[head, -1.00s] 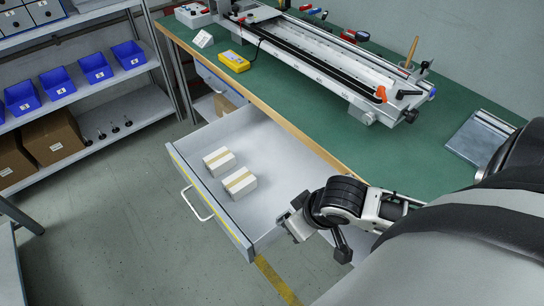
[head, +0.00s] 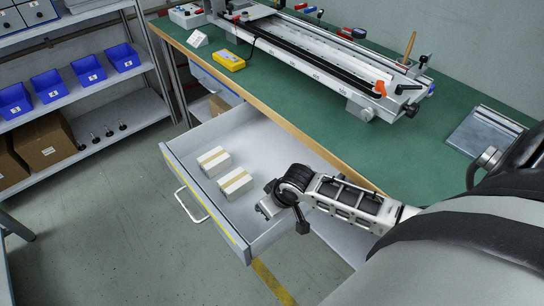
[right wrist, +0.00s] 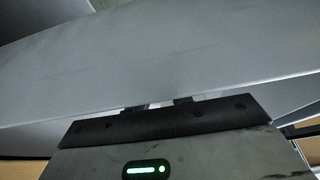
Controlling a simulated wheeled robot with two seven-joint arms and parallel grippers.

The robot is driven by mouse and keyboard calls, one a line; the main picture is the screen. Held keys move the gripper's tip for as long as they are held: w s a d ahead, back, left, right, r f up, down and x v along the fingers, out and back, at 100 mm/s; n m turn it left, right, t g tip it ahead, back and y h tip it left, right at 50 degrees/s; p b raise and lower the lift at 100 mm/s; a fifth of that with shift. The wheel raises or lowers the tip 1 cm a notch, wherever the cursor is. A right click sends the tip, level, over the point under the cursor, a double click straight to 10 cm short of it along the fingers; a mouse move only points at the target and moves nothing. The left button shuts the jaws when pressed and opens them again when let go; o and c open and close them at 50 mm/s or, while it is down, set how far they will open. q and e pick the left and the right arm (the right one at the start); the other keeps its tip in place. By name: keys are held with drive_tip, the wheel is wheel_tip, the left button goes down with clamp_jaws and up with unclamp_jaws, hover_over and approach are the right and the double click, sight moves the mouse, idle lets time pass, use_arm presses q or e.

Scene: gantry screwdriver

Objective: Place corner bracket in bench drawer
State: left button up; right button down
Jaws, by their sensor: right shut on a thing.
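The bench drawer (head: 265,150) stands open, pulled out from under the green workbench (head: 310,120). My right gripper (head: 266,209) is over the near right part of the drawer, close to its right side wall and right of two small boxes. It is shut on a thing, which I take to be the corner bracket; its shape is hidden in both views. In the right wrist view only the bases of the fingers (right wrist: 160,104) show, with a broad grey surface beyond them. My left gripper is not in view.
Two taped white boxes (head: 236,184) lie in the drawer's left part. The drawer's back and middle are clear. A gantry rail (head: 320,60) and a yellow device (head: 229,61) sit on the bench. A shelf with blue bins (head: 88,69) stands at left.

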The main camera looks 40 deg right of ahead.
drive_tip(key=shift+f, duration=0.15)
drive_tip(key=c, duration=1.2)
unclamp_jaws()
drive_tip(key=shift+c, duration=0.2)
drive_tip(key=a+p+v, duration=0.1)
drive_tip(key=p+v, duration=0.2)
drive_tip(key=v, duration=0.9)
drive_tip(key=s+a+t+y, duration=0.1)
drive_tip(key=a+t, duration=0.1)
drive_tip(key=a, duration=0.1)
drive_tip(key=s+a+t, duration=0.1)
drive_tip(key=s+a, duration=0.1)
drive_tip(key=a, duration=0.2)
drive_tip(key=s+a+f+n+t+y, duration=0.1)
drive_tip(key=s+a+t, duration=0.1)
drive_tip(key=a, duration=0.2)
drive_tip(key=shift+a+t+y, duration=0.2)
drive_tip(key=shift+t+y, duration=0.1)
drive_tip(key=shift+a+r+t, duration=0.15)
drive_tip(key=shift+r+t, duration=0.05)
drive_tip(key=shift+t, duration=0.1)
